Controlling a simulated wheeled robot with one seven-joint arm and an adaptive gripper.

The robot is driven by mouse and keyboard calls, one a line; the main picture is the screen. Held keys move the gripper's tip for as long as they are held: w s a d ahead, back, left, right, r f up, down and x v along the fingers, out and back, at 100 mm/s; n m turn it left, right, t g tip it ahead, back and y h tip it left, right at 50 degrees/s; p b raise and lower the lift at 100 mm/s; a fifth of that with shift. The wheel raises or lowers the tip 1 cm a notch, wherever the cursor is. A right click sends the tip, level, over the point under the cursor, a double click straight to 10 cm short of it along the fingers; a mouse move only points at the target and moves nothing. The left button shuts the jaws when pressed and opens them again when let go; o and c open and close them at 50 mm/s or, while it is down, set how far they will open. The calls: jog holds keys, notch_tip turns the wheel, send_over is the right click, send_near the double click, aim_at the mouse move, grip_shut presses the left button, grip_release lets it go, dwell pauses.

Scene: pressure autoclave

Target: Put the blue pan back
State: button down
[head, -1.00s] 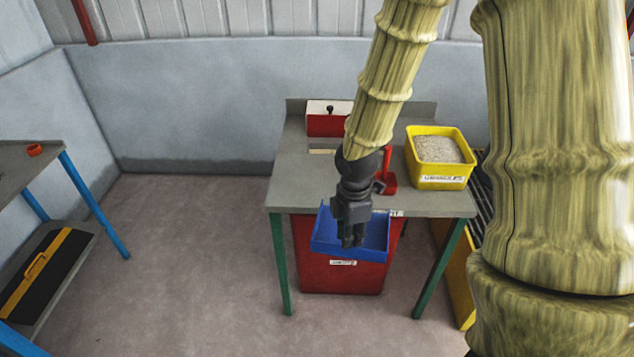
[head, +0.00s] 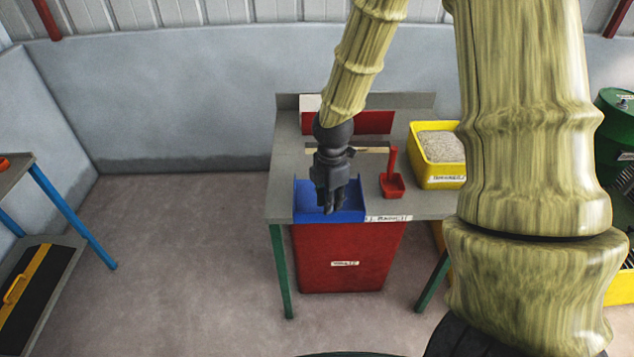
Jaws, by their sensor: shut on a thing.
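The blue pan (head: 346,216) is an open, shallow tray at the front left edge of the grey table. My gripper (head: 328,207) points down into it and is shut on it, with the fingers partly hiding the pan's inside. The pan looks roughly level. I cannot tell whether its underside touches the table top (head: 291,152).
A small red scoop (head: 392,185) lies just right of the pan. A yellow bin of pale granules (head: 441,147) stands at the right, and a red box (head: 374,122) at the back. A red bin (head: 346,263) stands under the table.

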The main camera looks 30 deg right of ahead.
jog(key=w+d, duration=0.1)
jog(key=w, duration=0.2)
jog(key=w+d+p, duration=0.1)
jog(key=w, duration=0.2)
jog(key=w+d+f+p, duration=0.1)
jog(key=w, duration=0.2)
jog(key=shift+w, duration=0.3)
jog(key=shift+f+p, duration=0.8)
jog(key=shift+f, duration=0.95)
jog(key=shift+s+f, duration=0.1)
jog(key=c, duration=1.3)
grip_release()
jog(key=shift+o, duration=0.2)
notch_tip(320, 180, up, 12)
jog(key=b, duration=0.3)
